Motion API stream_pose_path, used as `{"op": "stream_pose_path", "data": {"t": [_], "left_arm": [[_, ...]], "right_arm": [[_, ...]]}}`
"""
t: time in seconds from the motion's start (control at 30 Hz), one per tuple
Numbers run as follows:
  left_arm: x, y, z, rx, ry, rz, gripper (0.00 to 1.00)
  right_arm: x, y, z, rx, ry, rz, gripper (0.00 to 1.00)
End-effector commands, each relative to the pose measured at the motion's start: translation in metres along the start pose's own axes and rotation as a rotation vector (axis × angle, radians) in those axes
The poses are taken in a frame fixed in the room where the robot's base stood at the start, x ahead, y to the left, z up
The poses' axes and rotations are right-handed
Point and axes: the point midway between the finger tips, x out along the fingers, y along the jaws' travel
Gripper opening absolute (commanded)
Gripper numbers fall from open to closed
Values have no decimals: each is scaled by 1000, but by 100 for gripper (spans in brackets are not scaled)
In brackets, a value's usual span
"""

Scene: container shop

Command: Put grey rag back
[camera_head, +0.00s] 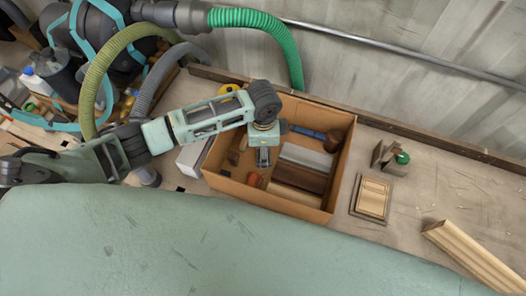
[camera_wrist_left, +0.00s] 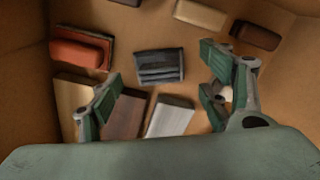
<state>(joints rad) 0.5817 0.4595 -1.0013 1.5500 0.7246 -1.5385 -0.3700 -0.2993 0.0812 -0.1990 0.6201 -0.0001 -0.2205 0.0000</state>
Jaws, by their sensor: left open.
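A dark grey folded cloth, which looks like the grey rag (camera_wrist_left: 160,67), lies on the floor of the cardboard box (camera_head: 337,180). In the wrist view it shows between the two spread fingers of my left gripper (camera_wrist_left: 162,76), with clear space on both sides. In the head view my left gripper (camera_head: 263,158) reaches down into the left half of the box and hides the spot below it, so I cannot make out the rag there. The gripper is open and holds nothing. My right gripper is not in view.
In the box lie wooden blocks (camera_wrist_left: 172,117), a red-orange block (camera_wrist_left: 78,52) and a blue-handled mallet (camera_head: 310,132). The box walls stand around the gripper.

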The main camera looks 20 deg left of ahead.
Motion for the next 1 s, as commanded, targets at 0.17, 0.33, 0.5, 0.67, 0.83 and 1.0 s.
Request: {"op": "stream_pose_path", "data": {"t": [0.17,0.33,0.5,0.67,0.83,1.0], "left_arm": [[-40,-1,0,2,2,-4,71],[-73,0,0,1,1,-2,71],[-92,0,0,1,0,0,71],[-97,0,0,0,-1,1,71],[-97,0,0,0,-1,1,71],[-104,0,0,0,-1,1,71]], "right_arm": [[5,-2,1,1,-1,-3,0],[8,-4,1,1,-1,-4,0],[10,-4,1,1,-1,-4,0],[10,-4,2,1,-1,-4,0],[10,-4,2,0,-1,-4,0],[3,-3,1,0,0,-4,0]]}}
